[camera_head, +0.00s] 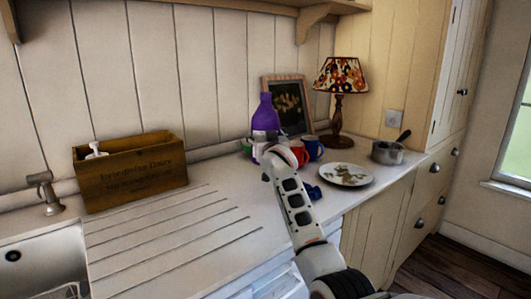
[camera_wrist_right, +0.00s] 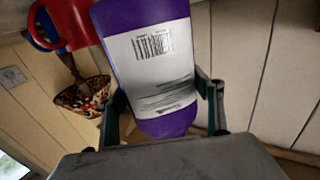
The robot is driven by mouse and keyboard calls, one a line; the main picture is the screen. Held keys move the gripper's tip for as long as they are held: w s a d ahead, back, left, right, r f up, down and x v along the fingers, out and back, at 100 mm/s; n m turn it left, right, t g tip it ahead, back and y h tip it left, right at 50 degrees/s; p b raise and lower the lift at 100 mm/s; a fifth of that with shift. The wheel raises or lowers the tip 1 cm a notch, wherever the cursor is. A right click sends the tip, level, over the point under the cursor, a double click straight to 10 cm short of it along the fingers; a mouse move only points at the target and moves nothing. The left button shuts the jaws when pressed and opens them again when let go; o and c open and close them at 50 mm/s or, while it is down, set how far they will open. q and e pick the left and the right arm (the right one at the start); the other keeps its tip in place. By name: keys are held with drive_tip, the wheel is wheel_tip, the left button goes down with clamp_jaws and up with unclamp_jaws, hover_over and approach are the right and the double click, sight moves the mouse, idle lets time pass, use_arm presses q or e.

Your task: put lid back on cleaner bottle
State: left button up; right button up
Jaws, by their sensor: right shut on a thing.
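The purple cleaner bottle (camera_head: 265,113) stands upright on the counter in the head view, in front of the wall. In the wrist view the bottle (camera_wrist_right: 150,50) appears upside down, its white barcode label between my fingers. My right gripper (camera_head: 266,138) is shut on it, one finger on each side; the gripper also shows in the wrist view (camera_wrist_right: 162,92). The bottle's top is hidden in the wrist view and too small to make out in the head view. A small dark blue thing (camera_head: 313,192) lies on the counter beside my arm; I cannot tell whether it is the lid.
Red (camera_head: 299,153) and blue (camera_head: 314,148) mugs stand right of the bottle. Behind are a picture frame (camera_head: 288,104) and a lamp (camera_head: 339,77). A plate (camera_head: 346,175) and saucepan (camera_head: 387,152) are farther right. A wooden box (camera_head: 131,174) stands left; the ribbed counter before it is clear.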

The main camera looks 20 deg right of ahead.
drive_tip(key=shift+r, duration=0.1)
drive_tip(key=shift+f, duration=0.2)
wheel_tip(320, 180, down, 6)
drive_tip(key=shift+r+b, duration=0.25)
drive_tip(key=shift+b, duration=0.45)
drive_tip(key=shift+f, duration=0.15)
drive_tip(key=shift+r, duration=0.2)
use_arm(q)
drive_tip(key=shift+w+d+r, duration=0.1)
drive_tip(key=shift+w+d, duration=0.2)
drive_tip(key=shift+w, duration=0.1)
use_arm(e)
drive_tip(key=shift+f, duration=0.1)
